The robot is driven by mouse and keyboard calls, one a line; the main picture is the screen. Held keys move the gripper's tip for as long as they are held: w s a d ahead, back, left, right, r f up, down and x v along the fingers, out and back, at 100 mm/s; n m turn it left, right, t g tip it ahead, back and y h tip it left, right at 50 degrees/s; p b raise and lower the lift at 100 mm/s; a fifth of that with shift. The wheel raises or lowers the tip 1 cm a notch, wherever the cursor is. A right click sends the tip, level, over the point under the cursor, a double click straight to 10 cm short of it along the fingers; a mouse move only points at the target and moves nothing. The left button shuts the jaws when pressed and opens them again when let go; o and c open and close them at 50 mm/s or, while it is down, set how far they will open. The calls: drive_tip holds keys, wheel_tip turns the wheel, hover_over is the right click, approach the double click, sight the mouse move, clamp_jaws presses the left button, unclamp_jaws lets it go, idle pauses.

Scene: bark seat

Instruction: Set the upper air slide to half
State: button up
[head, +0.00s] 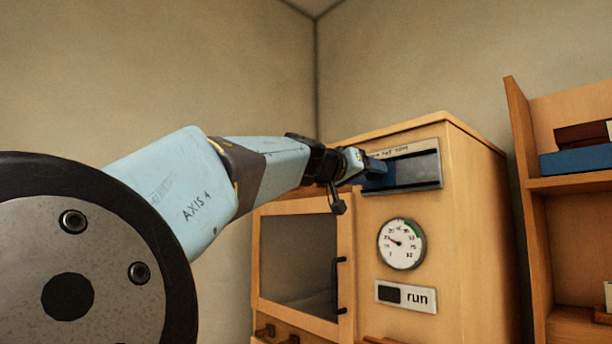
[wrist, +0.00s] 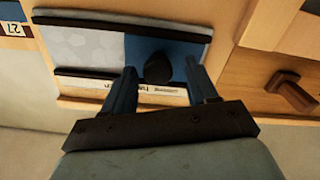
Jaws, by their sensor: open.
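The upper air slide is set in a metal frame (head: 441,170) near the top of a wooden cabinet. Its blue plate (head: 377,181) sits at the left end of the slot, partly hidden by my gripper (head: 368,166). In the wrist view, which is turned over, the blue plate (wrist: 176,48) carries a dark knob (wrist: 158,69). My gripper (wrist: 161,72) is open, with one finger on each side of the knob. Whether the fingers touch it I cannot tell. A pale grey vent area (wrist: 90,47) lies uncovered beside the plate. A printed label strip (head: 405,149) runs along the frame.
Below the slide are a round dial (head: 402,244) and a "run" sign (head: 405,297). A glazed door (head: 300,255) with a black handle (head: 338,286) is at left. A shelf (head: 575,184) with books stands at right. Another wooden knob (wrist: 291,94) shows in the wrist view.

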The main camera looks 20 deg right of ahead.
clamp_jaws()
idle(0.4)
